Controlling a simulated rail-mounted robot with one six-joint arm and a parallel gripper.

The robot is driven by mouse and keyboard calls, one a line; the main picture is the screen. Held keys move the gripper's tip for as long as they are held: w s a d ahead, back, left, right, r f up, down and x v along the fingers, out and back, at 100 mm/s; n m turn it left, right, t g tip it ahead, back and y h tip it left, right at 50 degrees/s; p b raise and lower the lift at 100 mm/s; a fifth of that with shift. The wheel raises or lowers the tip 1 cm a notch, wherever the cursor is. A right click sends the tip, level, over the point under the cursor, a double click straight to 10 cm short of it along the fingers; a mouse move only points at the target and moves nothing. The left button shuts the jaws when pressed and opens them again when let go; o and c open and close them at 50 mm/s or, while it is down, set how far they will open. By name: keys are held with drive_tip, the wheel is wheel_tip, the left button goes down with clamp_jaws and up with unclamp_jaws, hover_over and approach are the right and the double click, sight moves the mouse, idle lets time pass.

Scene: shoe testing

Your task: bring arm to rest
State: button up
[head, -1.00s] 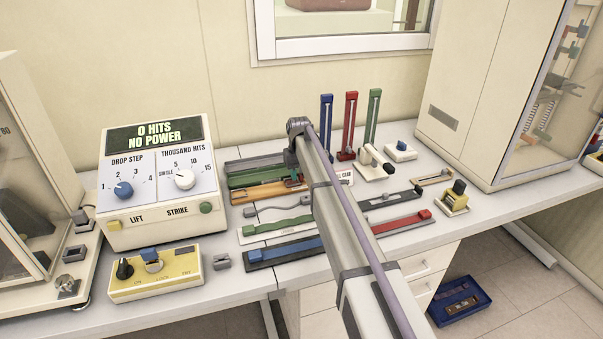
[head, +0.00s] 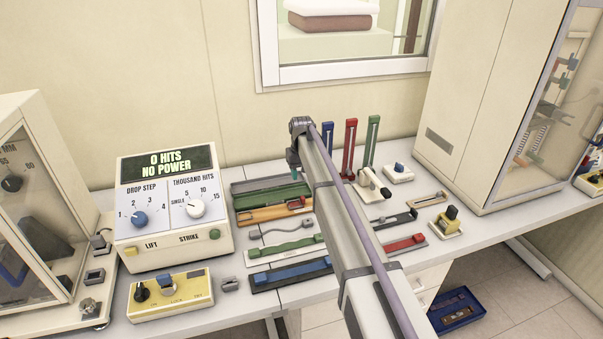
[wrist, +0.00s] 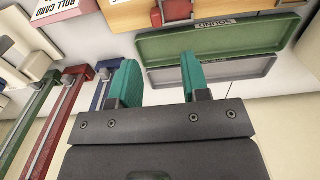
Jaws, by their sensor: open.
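My gripper (wrist: 158,85) shows in the wrist view with two teal fingers apart and nothing between them. In the head view my gripper (head: 296,172) hangs at the far end of my arm, above the bench near the green case.
A control box (head: 172,205) reading "0 HITS NO POWER" stands at left, with a yellow switch box (head: 170,294) before it. Blue, red and green upright gauges (head: 350,147) stand behind my arm. A tall cabinet (head: 480,110) is at right. A blue tray (head: 458,312) lies on the floor.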

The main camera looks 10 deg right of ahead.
drive_tip(key=s+d+m, duration=0.1)
drive_tip(key=s+d, duration=0.2)
drive_tip(key=s, duration=1.7)
drive_tip(key=s+d+f+m+b, duration=0.1)
drive_tip(key=s+d, duration=0.2)
drive_tip(key=s, duration=1.7)
drive_tip(key=shift+s+d+b, duration=0.25)
drive_tip(key=shift+s+b, duration=0.05)
